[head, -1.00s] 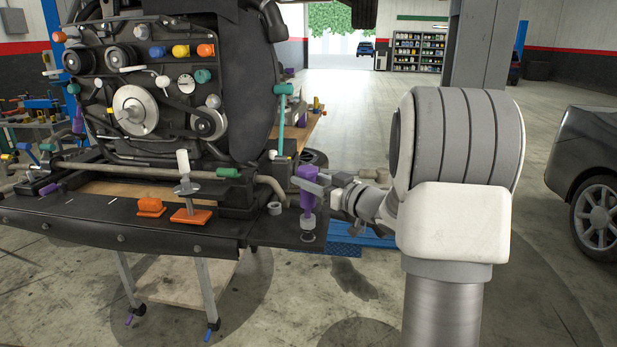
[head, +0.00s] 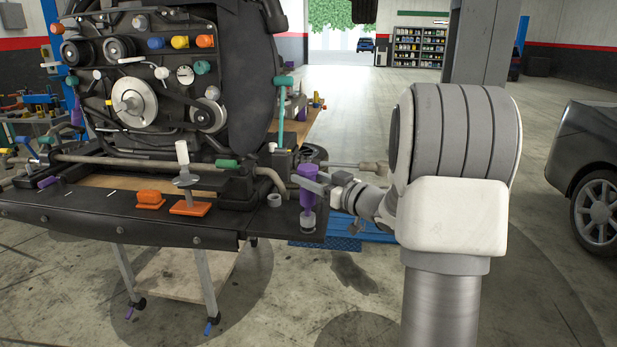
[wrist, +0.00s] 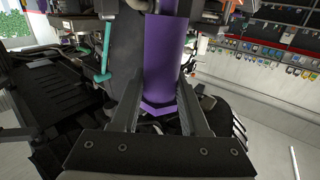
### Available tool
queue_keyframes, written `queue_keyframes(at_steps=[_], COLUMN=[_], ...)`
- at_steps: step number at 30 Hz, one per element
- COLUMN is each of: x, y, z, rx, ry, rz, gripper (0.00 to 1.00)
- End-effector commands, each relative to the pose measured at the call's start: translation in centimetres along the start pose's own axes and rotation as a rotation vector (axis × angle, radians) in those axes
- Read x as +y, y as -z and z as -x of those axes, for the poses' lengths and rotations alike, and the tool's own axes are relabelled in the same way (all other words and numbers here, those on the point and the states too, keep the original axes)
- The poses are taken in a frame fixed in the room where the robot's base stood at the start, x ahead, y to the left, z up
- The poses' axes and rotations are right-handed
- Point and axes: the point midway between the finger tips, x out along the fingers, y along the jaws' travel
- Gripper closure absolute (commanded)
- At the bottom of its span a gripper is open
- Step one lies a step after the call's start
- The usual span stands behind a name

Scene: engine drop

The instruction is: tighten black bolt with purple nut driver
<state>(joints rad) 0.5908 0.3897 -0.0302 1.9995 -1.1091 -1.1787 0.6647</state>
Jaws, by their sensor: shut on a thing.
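The purple nut driver (head: 306,197) stands roughly upright at the right end of the black front beam (head: 120,226). My gripper (head: 318,184) is shut on it from the right. In the wrist view the purple shaft (wrist: 164,60) stands between my two fingers, with a wider purple flange (wrist: 160,108) lower down. A small grey cylindrical piece (head: 307,221) shows directly under the driver; I cannot tell whether it is the driver's end or a fitting. I cannot make out the black bolt, and any contact with it is unclear.
A grey ring (head: 274,200) and two orange pieces (head: 190,208) lie on the beam to the left. The engine (head: 150,90) rises behind. A teal-topped post (head: 282,110) stands behind the driver. The floor to the right is open, up to a parked car (head: 590,170).

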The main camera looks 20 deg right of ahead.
Motion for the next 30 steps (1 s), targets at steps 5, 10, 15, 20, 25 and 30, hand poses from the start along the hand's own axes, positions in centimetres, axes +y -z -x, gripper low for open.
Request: queue_keyframes(at_steps=[5, 10, 15, 20, 25, 30], x=[0.0, 0.0, 0.0, 0.0, 0.0, 0.0], y=[-0.62, -1.07, -1.09, -1.08, -1.07, -1.07], z=[-0.01, -0.01, -0.02, -0.02, -0.02, -0.02], rx=[0.001, 0.001, 0.001, 0.002, 0.002, 0.002], ry=[0.0, 0.0, 0.0, 0.0, 0.0, 0.0], rz=[0.0, 0.001, 0.001, 0.001, 0.001, 0.001], gripper=[1.0, 1.0, 1.0, 0.61, 0.91, 1.0])
